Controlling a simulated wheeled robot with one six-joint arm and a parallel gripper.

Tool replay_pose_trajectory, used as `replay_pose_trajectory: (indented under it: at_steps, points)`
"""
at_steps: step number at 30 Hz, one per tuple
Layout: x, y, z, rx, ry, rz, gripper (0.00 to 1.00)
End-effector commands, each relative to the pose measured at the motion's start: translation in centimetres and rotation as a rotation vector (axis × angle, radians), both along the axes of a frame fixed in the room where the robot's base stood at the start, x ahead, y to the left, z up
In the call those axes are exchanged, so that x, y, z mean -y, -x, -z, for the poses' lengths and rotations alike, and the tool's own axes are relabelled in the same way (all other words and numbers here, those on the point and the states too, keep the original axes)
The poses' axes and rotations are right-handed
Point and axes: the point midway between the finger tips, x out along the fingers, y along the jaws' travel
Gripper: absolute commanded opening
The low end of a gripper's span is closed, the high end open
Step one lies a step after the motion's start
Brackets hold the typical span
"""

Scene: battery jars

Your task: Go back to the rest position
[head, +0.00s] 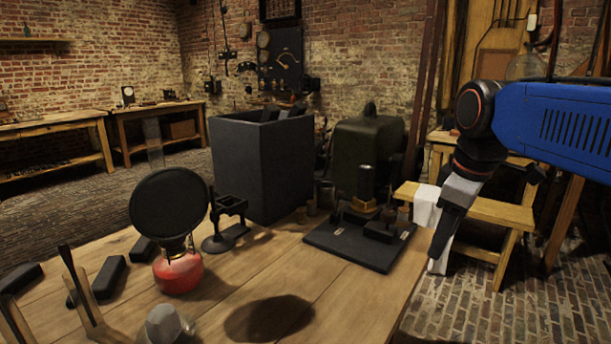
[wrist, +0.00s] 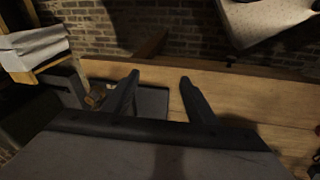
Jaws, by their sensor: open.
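My gripper (head: 441,240) hangs at the right in the head view, just past the table's right edge and apart from the things on it. In the wrist view its two fingers (wrist: 158,88) stand apart with nothing between them. My blue arm reaches in from the right of the head view. The wooden table (head: 225,275) lies below and to the left; its bare planks (wrist: 240,92) also show in the wrist view.
A black tray (head: 352,247) with small dark parts lies near the table's right edge. A large dark jar (head: 250,165), a dark green domed case (head: 372,140) and a red burner (head: 177,272) stand on the left and behind. A wooden bench (head: 480,210) with a white cloth (head: 427,205) stands behind my gripper.

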Motion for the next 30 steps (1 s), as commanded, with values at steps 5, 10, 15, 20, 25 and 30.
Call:
replay_pose_trajectory:
  at_steps: [5, 10, 15, 20, 25, 30]
  points:
    - [0.8, 4.7, 4.9, 0.051, -0.065, 0.247, 0.52]
    - [1.4, 8.7, 10.0, 0.098, -0.14, 0.482, 0.52]
    - [1.8, 11.7, 14.4, 0.136, -0.208, 0.669, 0.52]
    - [1.9, 13.1, 16.6, 0.155, -0.247, 0.765, 0.52]
    - [2.0, 13.4, 17.1, 0.158, -0.256, 0.789, 0.52]
    - [2.0, 13.4, 17.1, 0.158, -0.255, 0.788, 0.52]
